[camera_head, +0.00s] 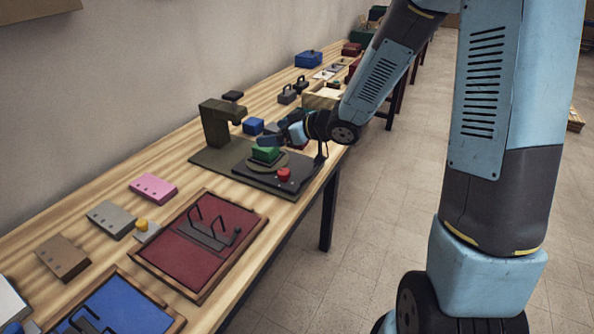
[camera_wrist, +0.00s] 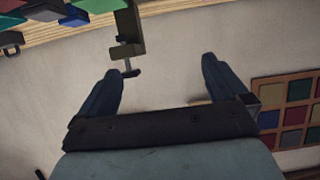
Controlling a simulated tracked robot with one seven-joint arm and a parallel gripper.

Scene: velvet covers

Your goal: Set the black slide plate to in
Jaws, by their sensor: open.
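A dark olive press-like stand (camera_head: 216,128) with an overhanging arm rises from a flat base on the long wooden table. The black slide plate (camera_head: 300,184) lies at the front right of that base, with a red knob (camera_head: 284,174) on it. A green block (camera_head: 265,154) sits on a round disc over the plate. My gripper (camera_head: 270,140) is just behind and above the green block, partly hidden by my arm. In the wrist view my gripper (camera_wrist: 158,82) is open and empty. Part of what looks like the stand (camera_wrist: 127,35) shows beyond its left finger.
In front lie a red framed board (camera_head: 215,238) with wire handles, a blue framed board (camera_head: 120,305) and pink, grey and brown blocks. More boxes line the table farther back. A coloured panel (camera_wrist: 290,110) shows in the wrist view.

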